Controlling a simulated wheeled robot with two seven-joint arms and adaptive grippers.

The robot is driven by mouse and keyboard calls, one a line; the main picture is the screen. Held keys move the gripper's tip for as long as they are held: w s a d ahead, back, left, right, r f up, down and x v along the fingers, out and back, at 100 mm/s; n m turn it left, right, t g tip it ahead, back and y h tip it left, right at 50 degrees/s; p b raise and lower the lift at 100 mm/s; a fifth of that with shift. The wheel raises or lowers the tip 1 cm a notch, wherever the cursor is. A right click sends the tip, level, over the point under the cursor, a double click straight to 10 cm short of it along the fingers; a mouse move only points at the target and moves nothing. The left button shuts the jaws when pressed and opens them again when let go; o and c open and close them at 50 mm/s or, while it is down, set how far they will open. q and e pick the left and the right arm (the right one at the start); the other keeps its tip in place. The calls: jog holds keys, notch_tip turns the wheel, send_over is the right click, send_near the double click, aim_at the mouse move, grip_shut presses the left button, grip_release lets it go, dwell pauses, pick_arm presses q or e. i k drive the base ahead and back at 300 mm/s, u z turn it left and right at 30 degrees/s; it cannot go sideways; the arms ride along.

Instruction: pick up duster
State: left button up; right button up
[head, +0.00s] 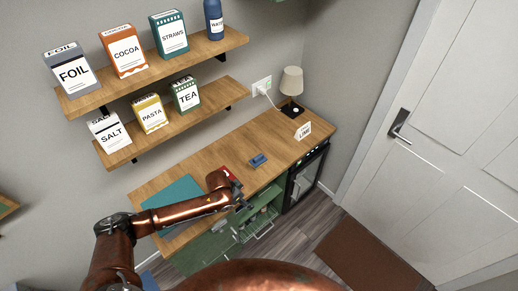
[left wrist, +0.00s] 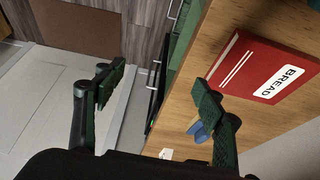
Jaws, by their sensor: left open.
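A small blue block, which looks like the duster (head: 258,160), lies on the wooden counter (head: 205,165), right of the red object. In the left wrist view, the duster (left wrist: 199,130) is partly hidden behind one finger. My left gripper (head: 241,200) is near the counter's front edge, in front of the red object and apart from the duster. In the left wrist view, my left gripper (left wrist: 160,87) has its fingers spread with nothing between them. My right gripper is not in view.
A red BREAD item (left wrist: 262,68) lies on the counter; it also shows in the head view (head: 228,172). A teal mat (head: 172,195) is left of it. A lamp (head: 291,84) and LINK sign (head: 303,131) stand further right. An open green cabinet (head: 258,212) is below.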

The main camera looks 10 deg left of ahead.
aim_at(259, 161)
jog(key=i, duration=0.85)
